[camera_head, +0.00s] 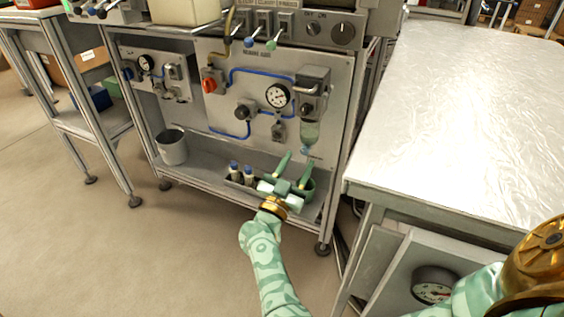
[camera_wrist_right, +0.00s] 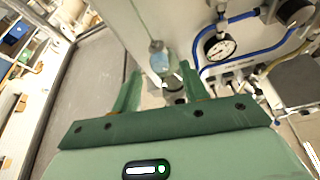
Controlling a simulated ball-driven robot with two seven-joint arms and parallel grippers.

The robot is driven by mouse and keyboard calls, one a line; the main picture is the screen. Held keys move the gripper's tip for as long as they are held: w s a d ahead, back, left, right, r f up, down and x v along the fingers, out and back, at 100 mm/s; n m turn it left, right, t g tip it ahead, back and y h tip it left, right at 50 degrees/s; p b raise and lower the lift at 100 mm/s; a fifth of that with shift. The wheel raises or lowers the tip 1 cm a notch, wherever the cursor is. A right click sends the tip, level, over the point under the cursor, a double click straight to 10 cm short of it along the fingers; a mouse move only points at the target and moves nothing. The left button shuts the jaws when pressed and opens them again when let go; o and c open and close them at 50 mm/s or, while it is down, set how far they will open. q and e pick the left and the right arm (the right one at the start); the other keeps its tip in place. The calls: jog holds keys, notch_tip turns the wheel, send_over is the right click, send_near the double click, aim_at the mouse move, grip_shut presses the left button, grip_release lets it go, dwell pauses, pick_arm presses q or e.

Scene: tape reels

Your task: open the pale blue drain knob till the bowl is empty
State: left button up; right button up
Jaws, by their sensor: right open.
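The clear filter bowl (camera_head: 310,133) hangs under its grey housing at the right of the upright panel, with greenish liquid showing inside. The pale blue drain knob (camera_head: 304,150) is at its bottom end. My right gripper (camera_head: 298,159) is open just below the knob, its two green fingers pointing up towards it and nothing between them. In the right wrist view the bowl (camera_wrist_right: 174,64) and the pale blue knob (camera_wrist_right: 157,70) show beyond and between the fingertips (camera_wrist_right: 160,72). Contact cannot be made out. My left gripper is not in view.
A gauge (camera_head: 278,95) and blue tubing sit left of the bowl. A red knob (camera_head: 209,85) is further left. Bottles (camera_head: 242,176) and a grey bucket (camera_head: 172,147) stand on the lower shelf. A silver-topped table (camera_head: 470,110) stands close on the right. Floor at left is clear.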

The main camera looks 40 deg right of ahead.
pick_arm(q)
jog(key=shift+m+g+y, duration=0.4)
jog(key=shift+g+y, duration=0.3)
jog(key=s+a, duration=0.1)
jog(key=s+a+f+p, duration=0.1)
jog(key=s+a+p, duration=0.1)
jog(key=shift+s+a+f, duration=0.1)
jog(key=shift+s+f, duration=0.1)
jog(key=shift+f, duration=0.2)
pick_arm(e)
jog(key=v, duration=1.4)
jog(key=shift+a, duration=0.15)
jog(key=shift+f, duration=0.1)
